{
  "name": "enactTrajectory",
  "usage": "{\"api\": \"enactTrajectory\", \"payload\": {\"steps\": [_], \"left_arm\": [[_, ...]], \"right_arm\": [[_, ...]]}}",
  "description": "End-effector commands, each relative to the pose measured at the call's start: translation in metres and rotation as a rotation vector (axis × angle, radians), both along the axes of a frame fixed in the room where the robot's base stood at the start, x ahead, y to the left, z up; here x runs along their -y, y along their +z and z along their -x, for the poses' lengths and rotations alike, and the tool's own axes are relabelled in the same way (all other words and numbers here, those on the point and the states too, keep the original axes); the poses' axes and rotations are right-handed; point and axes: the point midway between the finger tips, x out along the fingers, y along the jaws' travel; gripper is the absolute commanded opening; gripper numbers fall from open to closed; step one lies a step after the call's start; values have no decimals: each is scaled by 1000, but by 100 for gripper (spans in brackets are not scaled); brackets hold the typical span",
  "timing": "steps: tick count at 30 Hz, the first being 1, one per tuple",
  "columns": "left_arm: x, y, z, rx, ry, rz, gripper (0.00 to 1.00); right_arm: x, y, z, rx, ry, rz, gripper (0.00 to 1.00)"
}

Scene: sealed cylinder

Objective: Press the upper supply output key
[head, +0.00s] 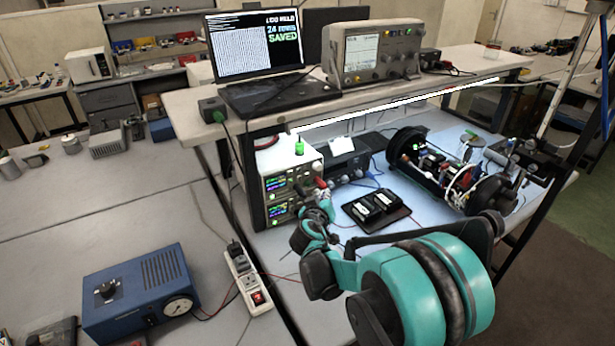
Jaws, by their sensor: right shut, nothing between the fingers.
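Two small bench power supplies are stacked under the shelf at the middle of the head view. The upper supply (302,160) has a lit display and a small green light at its lower left front. The lower supply (291,212) also has a lit display and green light. My right gripper (321,188) is shut and empty, close to the right side of the upper supply's front. My teal right arm reaches it from the lower right. The gripper hides part of the front's right side; I cannot tell whether it touches. The output key is too small to make out. My left gripper is not in view.
A black tray with dark modules (376,208) lies right of the supplies. An opened cylinder (440,170) with electronics lies beyond it. A power strip (247,278) and a blue box with a gauge (140,290) are at left. A laptop (262,60) stands on the shelf above.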

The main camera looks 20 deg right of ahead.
Motion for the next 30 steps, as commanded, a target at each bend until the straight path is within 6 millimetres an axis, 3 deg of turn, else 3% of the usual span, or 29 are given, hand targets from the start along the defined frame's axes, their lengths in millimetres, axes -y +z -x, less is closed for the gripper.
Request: {"api": "enactTrajectory", "payload": {"steps": [15,30], "left_arm": [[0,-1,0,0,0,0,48],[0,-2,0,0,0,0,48]], "right_arm": [[-10,0,-66,0,2,1,0],[-11,0,-76,-1,0,1,0]]}}
